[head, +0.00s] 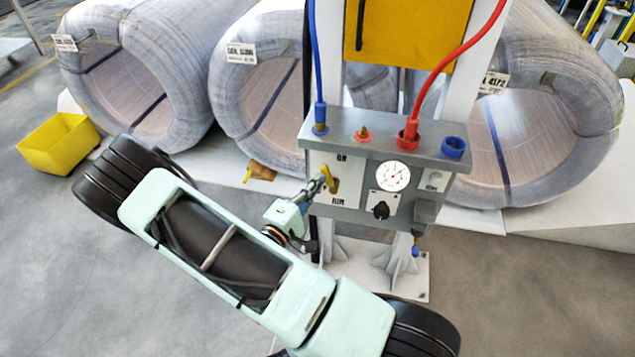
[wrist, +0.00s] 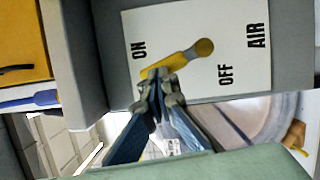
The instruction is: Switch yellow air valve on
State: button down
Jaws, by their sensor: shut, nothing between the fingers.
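The yellow air valve lever (wrist: 178,60) is on a white plate (wrist: 185,20) marked ON, OFF and AIR. In the wrist view its round pivot is at the right and its handle slants down left, with its end near the ON mark. In the head view the yellow lever (head: 327,177) is on the left of the grey panel's front. My gripper (wrist: 158,82) is shut with nothing between the fingers. Its tips are at the handle's lower edge near its free end; whether they touch it I cannot tell. It also shows in the head view (head: 321,186).
The grey panel (head: 350,125) carries a gauge (head: 393,176), a black knob (head: 381,210), and red (head: 407,138) and blue (head: 320,125) hose fittings. Large wrapped coils (head: 235,90) stand behind. A yellow bin (head: 58,143) is at left. The floor at right is clear.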

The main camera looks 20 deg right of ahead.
jog(key=shift+s+d+r+m, duration=0.2)
jog(key=shift+d+r+m, duration=0.05)
jog(key=shift+d+m, duration=0.1)
dwell(2.5)
jog(key=shift+a, duration=0.1)
jog(key=w+a+f+v, duration=0.1)
jog(key=w+v, duration=0.1)
jog(key=v, duration=1)
jog(key=shift+s+a, duration=0.2)
jog(key=shift+a, duration=0.4)
